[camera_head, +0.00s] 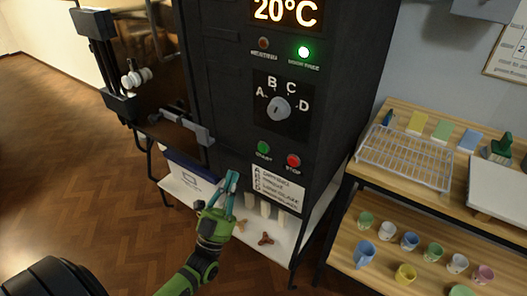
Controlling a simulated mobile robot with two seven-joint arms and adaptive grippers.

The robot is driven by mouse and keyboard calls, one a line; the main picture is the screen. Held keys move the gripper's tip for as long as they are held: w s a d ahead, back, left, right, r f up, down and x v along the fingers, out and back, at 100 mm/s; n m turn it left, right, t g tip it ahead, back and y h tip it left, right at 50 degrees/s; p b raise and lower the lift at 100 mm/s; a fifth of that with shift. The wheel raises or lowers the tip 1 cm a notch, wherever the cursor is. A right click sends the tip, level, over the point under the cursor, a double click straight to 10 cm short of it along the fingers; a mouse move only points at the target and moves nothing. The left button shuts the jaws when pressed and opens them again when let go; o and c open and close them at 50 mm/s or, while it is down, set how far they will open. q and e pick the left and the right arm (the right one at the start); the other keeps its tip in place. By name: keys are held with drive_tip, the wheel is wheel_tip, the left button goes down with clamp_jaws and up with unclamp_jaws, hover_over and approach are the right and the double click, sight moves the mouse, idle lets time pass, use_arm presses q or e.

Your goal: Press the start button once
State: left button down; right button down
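The green start button (263,148) is on the lower front of a black kiln, with the label START under it. The red stop button (293,161) is to its right. The dial (279,109) above them has the letters A to D around it. My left gripper (232,174), on a green arm, points up in front of the kiln, below and left of the start button. Its teal fingers are close together with nothing seen between them, and it looks apart from the button. My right gripper is not in view.
The kiln display (286,11) reads 20°C, with a lit green lamp (304,52) and an unlit heating lamp (263,43) below. A white label (278,189) is under the buttons. A shelf unit with a wire rack (405,158) and several cups stands right.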

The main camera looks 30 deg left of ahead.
sight(263, 149)
use_arm(q)
drive_tip(key=shift+w, duration=0.15)
drive_tip(key=w+b, duration=0.4)
drive_tip(key=w, duration=0.4)
drive_tip(key=shift+w+d, duration=0.3)
drive_tip(key=shift+d, duration=0.05)
idle(1.1)
drive_tip(key=shift+w, duration=0.1)
drive_tip(key=shift+w, duration=0.35)
